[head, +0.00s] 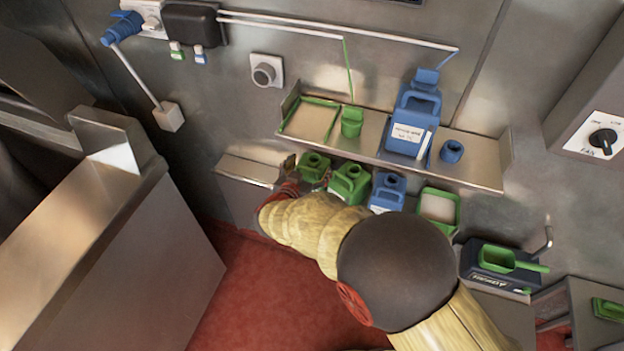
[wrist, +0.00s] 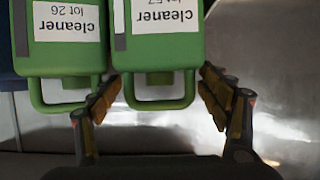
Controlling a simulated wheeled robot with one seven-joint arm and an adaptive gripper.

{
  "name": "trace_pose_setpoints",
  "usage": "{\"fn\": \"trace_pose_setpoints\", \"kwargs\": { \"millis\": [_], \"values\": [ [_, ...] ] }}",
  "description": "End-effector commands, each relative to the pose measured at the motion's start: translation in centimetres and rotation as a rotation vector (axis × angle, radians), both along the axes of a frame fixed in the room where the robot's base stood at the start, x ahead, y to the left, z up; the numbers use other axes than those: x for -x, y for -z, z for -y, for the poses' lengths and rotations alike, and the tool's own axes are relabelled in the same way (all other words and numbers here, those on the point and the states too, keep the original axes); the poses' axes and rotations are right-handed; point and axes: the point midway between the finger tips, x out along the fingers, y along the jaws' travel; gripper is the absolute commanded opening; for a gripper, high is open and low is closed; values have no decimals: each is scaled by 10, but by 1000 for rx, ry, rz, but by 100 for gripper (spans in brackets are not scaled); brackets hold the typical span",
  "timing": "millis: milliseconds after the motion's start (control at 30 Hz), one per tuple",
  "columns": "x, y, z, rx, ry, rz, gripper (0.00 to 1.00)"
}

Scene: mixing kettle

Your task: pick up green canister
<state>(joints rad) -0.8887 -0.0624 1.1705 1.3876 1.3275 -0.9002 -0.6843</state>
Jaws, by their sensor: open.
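Two green canisters stand side by side on the lower ledge, one at its left (head: 314,164) and one nearer the middle (head: 350,184). In the wrist view they show upside down with white "cleaner" labels, the left one (wrist: 66,56) marked lot 26 and the right one (wrist: 157,58) marked with a lot number that looks like 57. My gripper (wrist: 161,86) is open, its fingers to either side of the right canister's looped handle, without visible grip. The left finger is close to the gap between the canisters. In the head view my arm partly hides the ledge.
A blue canister (head: 387,191) and a green tub (head: 439,208) stand to the right on the ledge. The shelf (head: 470,160) above holds a large blue canister (head: 411,120) and a green cup (head: 352,122). A steel cabinet (head: 120,260) stands at left.

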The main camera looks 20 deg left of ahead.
Motion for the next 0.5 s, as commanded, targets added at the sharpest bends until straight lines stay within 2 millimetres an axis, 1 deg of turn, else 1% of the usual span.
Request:
{"fn": "trace_pose_setpoints", "kwargs": {
  "millis": [67,500],
  "values": [
    [0,0,0,0,0,0,76],
    [1,0,1,0,1,-1,52]
  ]
}}
